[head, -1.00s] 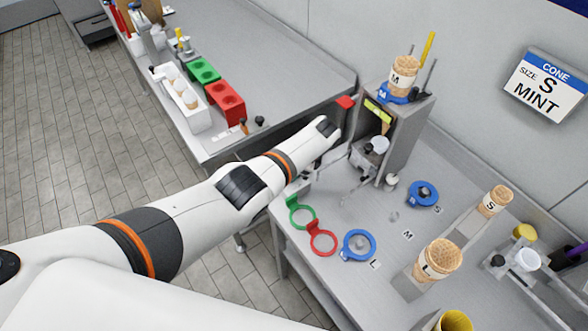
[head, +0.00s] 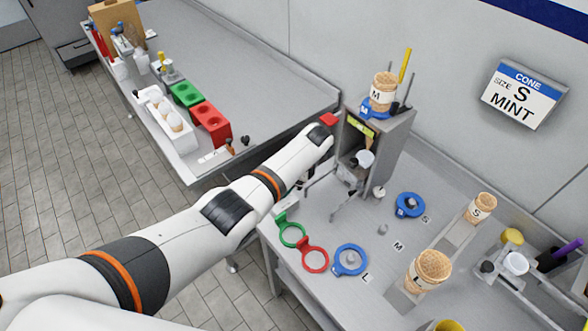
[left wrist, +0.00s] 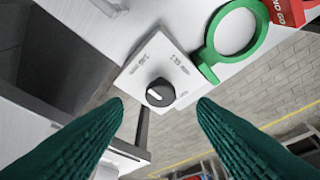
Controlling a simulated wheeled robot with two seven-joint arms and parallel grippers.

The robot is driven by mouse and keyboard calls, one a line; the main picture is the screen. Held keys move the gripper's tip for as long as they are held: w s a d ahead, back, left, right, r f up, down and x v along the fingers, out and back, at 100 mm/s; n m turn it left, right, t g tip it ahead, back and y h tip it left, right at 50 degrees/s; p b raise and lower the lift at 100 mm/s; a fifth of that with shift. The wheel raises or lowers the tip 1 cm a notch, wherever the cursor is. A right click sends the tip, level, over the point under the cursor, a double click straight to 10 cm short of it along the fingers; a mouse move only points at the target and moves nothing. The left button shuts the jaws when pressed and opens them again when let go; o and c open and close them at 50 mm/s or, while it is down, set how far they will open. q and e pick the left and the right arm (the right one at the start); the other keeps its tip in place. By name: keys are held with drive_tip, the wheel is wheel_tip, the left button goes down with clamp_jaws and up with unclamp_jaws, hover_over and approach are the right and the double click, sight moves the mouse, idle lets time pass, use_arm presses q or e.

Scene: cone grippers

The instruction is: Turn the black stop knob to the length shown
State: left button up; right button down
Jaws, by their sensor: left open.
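The black stop knob (left wrist: 160,92) sits on a white plate (left wrist: 141,70) in the left wrist view. It has a pale pointer mark on its face; the small lettering on the plate is too blurred to read. My left gripper (left wrist: 161,102) is open, its two green fingers on either side of the knob in the picture. Contact cannot be told. In the head view the knob does not show clearly beside my arm. The wall sign (head: 525,95) reads CONE, SIZE S, MINT. My right gripper does not show.
A green ring (head: 292,236) lies beside the plate, with a red ring (head: 315,259) and a blue ring (head: 349,260) along the bench edge. A grey cabinet (head: 392,140) stands behind. Cones marked S (head: 480,208) and L (head: 428,270) stand to the right.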

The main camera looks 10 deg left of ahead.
use_arm(q)
drive_tip(key=b+v, duration=0.1)
drive_tip(key=v, duration=0.7)
